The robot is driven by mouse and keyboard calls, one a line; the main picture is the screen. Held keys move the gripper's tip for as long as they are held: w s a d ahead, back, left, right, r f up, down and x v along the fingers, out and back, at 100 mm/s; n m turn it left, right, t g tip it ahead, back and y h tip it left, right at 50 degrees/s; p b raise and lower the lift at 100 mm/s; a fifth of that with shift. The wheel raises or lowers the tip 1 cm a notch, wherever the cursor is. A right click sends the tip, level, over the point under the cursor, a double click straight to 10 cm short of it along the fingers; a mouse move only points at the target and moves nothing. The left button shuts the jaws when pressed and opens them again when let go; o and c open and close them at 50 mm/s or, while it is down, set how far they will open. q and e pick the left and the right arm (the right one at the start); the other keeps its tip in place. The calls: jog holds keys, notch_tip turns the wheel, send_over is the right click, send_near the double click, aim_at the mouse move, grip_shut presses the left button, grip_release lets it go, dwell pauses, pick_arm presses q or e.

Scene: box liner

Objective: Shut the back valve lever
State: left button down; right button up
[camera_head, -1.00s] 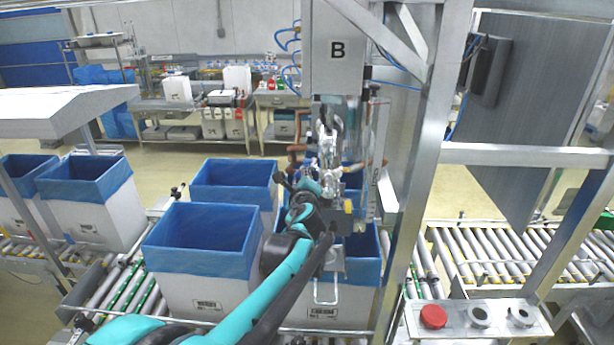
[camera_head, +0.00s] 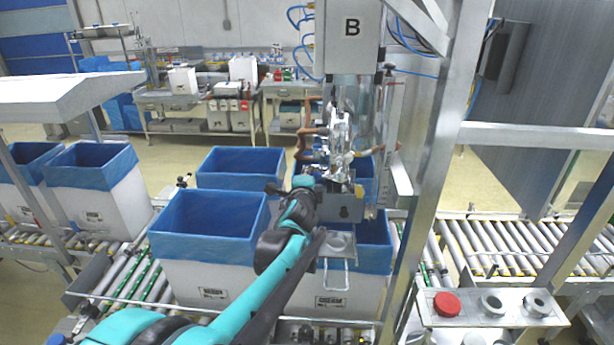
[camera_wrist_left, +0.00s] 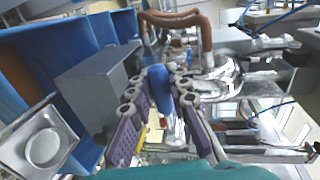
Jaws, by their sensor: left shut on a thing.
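The valve assembly (camera_head: 341,135), shiny metal with copper-coloured pipes, hangs below the white box marked B. My left gripper (camera_head: 310,183) is just left of and below it in the head view, its fingers small and partly hidden by its own wrist. In the left wrist view my left gripper (camera_wrist_left: 160,92) has its two fingers around a blue lever handle (camera_wrist_left: 158,88), and is shut on it. The metal valve body (camera_wrist_left: 215,82) is right of the handle there. The lever's joint with the valve is hard to make out. My right gripper is not in view.
Blue-lined boxes (camera_head: 208,222) stand on the roller conveyor below my left arm. A metal frame post (camera_head: 428,165) rises right of the valve. A panel with a red button (camera_head: 446,304) is at the lower right. A grey metal block (camera_wrist_left: 92,88) is close to the left fingers.

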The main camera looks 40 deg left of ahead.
pick_arm(q)
jog(key=shift+f, duration=0.15)
jog(key=c, duration=1.4)
grip_release()
jog(key=shift+s, duration=0.1)
jog(key=v, duration=1.2)
